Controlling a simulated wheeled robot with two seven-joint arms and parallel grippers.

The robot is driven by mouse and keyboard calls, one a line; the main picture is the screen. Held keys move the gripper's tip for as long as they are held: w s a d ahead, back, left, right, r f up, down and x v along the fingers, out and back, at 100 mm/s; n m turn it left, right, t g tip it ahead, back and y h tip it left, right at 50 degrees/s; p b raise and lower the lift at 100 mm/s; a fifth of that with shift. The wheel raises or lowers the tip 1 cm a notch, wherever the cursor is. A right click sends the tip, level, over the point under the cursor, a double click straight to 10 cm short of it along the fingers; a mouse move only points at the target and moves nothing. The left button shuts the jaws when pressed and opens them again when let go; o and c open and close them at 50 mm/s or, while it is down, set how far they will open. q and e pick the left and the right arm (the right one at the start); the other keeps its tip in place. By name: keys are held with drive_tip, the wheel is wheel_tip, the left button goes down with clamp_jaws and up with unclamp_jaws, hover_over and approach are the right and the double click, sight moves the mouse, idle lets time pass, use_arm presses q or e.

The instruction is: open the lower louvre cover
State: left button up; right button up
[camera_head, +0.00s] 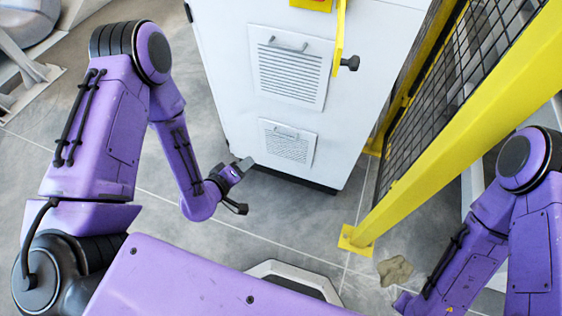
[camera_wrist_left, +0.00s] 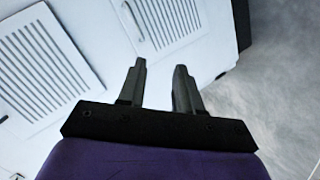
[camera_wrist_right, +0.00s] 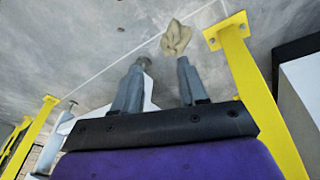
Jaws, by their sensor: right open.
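The lower louvre cover (camera_head: 288,146) is a small white slatted panel low on the white cabinet's front, with a thin handle along its top. It looks closed, lying flat against the front. In the left wrist view the lower cover (camera_wrist_left: 168,20) is at the top, its handle on its left side, beyond the fingertips. My left gripper (camera_head: 244,165) is left of the cover in the head view, apart from the handle. Its fingers (camera_wrist_left: 159,85) are spread and empty. My right gripper (camera_wrist_right: 160,85) is open and empty over the floor, away from the cabinet.
An upper louvre cover (camera_head: 290,66) with its own handle sits above on the cabinet (camera_head: 226,60). A yellow-framed mesh fence (camera_head: 445,130) stands close on the right, its post bolted to the floor. A crumpled beige cloth-like piece (camera_head: 395,270) lies near the post foot.

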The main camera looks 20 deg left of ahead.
use_arm(q)
drive_tip(key=w+d+f+n+t+h+b, duration=0.2)
drive_tip(key=w+f+t+h+b, duration=0.45)
drive_tip(key=b, duration=1.05)
drive_tip(key=f+b+x, duration=0.1)
drive_tip(key=b+x, duration=0.1)
drive_tip(key=x, duration=0.8)
drive_tip(key=shift+w+b, duration=0.3)
drive_tip(key=shift+w, duration=0.3)
drive_tip(key=shift+a+f+g+y, duration=0.1)
drive_tip(key=shift+f+g+y, duration=0.05)
drive_tip(key=shift+g+y, duration=0.15)
clamp_jaws()
use_arm(e)
drive_tip(key=s+f+n+g+y, duration=0.1)
drive_tip(key=s+f+n+g, duration=0.2)
drive_tip(key=f, duration=1.9)
drive_tip(key=shift+s+a+f, duration=0.15)
drive_tip(key=shift+s+f, duration=0.15)
drive_tip(key=shift+s, duration=0.4)
